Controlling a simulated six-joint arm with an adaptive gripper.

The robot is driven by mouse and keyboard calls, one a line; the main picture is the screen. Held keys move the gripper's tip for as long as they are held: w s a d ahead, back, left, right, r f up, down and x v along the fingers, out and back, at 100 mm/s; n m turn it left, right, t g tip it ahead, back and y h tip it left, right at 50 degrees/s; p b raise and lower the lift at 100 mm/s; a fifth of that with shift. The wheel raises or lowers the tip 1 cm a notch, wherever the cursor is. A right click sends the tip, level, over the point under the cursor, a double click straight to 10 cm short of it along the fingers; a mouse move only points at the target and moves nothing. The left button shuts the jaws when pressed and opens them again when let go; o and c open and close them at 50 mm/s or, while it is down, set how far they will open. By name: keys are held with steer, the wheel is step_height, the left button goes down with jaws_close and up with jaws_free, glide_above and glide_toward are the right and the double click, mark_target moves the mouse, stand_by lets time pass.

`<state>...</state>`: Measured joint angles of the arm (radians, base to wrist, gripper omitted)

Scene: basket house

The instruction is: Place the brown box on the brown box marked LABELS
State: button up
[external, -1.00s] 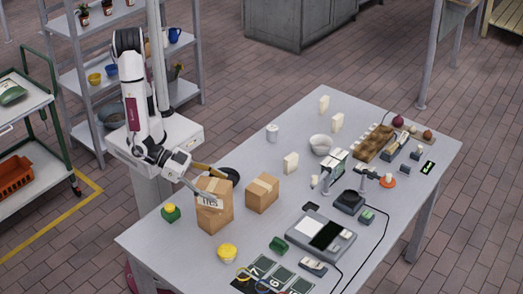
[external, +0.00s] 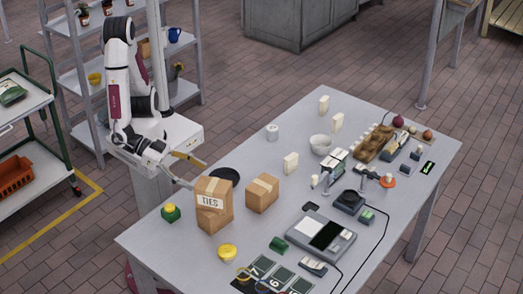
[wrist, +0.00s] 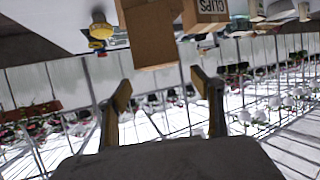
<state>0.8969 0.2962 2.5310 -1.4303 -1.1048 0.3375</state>
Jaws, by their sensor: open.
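A brown box with a white label reading TIES (external: 211,203) sits on top of another brown box (external: 213,222) on the grey table; any marking on the lower box is not readable. Another brown box (external: 262,194) stands apart to its right. My gripper (external: 198,176) is open and empty, just behind and left of the stack and clear of it. In the wrist view my gripper (wrist: 160,82) shows both fingers spread, with a brown box (wrist: 150,35) beyond the tips and a box marked CLIPS (wrist: 208,10) beside it, upside down.
A green block with a yellow button (external: 171,212) and a yellow round item (external: 227,251) flank the stack. A dark round disc (external: 226,175) lies behind it. Several items, including a grey device (external: 322,235), fill the table's right side.

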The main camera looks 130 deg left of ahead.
steer(key=shift+w+d, duration=0.1)
stand_by(0.6)
steer(key=w+d+r+m+g+h, duration=0.1)
steer(key=w+d+r+h, duration=0.1)
steer(key=d+r+h, duration=0.35)
steer(key=s+a+r+m+g+h, duration=0.2)
steer(key=s+a+r+h, duration=0.1)
steer(key=s+r+h, duration=0.1)
steer(key=s+a+m+g+y, duration=0.1)
steer(key=s+a+g+y, duration=0.2)
steer(key=s+a, duration=1.3)
steer(key=shift+s+a+r+g+y, duration=0.15)
steer(key=shift+s+r+g+y, duration=0.25)
steer(key=shift+y, duration=0.35)
